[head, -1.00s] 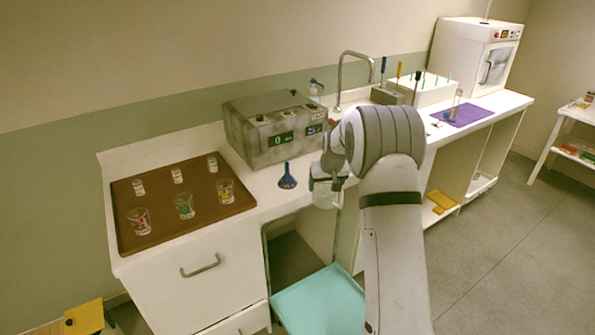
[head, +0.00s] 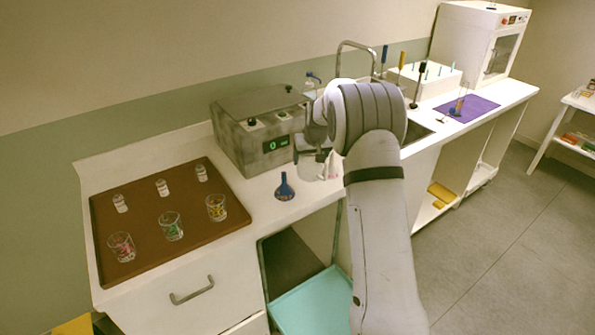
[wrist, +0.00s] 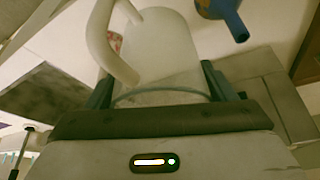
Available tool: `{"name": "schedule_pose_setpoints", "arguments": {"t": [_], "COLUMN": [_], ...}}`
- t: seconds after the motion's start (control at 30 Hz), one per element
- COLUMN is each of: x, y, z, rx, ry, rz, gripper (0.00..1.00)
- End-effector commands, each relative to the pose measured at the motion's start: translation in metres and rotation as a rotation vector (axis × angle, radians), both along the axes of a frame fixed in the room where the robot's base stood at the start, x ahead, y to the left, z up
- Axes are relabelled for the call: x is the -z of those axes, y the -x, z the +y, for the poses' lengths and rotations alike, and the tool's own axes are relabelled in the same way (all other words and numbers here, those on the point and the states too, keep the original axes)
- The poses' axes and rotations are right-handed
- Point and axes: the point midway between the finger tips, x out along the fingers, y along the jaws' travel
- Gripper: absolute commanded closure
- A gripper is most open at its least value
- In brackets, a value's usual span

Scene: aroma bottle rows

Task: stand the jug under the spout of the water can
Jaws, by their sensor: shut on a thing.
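The pale, translucent jug (head: 308,168) hangs from my gripper (head: 318,138) over the bench, right of the blue funnel, in the head view. In the wrist view the jug (wrist: 165,50) is between the two fingers of my gripper (wrist: 158,88), its curved handle toward the left. My gripper is shut on the jug. My arm hides part of the jug and the bench behind it. I cannot make out the water can or its spout in either view. I cannot tell whether the jug touches the bench.
A grey box with a green display (head: 258,135) stands behind the blue funnel (head: 284,188). A brown tray (head: 145,245) with several glasses and small bottles is at left. A tap (head: 357,45) rises behind my arm. A purple mat (head: 468,108) lies at right.

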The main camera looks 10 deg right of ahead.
Motion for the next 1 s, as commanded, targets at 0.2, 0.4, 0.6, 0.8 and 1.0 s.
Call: {"name": "schedule_pose_setpoints", "arguments": {"t": [0.2,0.4,0.6,0.8,1.0], "x": [0.019,0.045,0.053,0.054,0.054], "y": [0.001,0.002,0.002,0.002,0.002], "z": [-0.015,-0.021,-0.022,-0.022,-0.022], "rx": [0.022,0.029,0.030,0.030,0.030], "ry": [0.000,0.000,0.000,0.000,0.000], "rz": [0.000,0.002,-0.002,-0.001,-0.001], "gripper": [0.52,0.52,0.52,0.20,0.04]}}
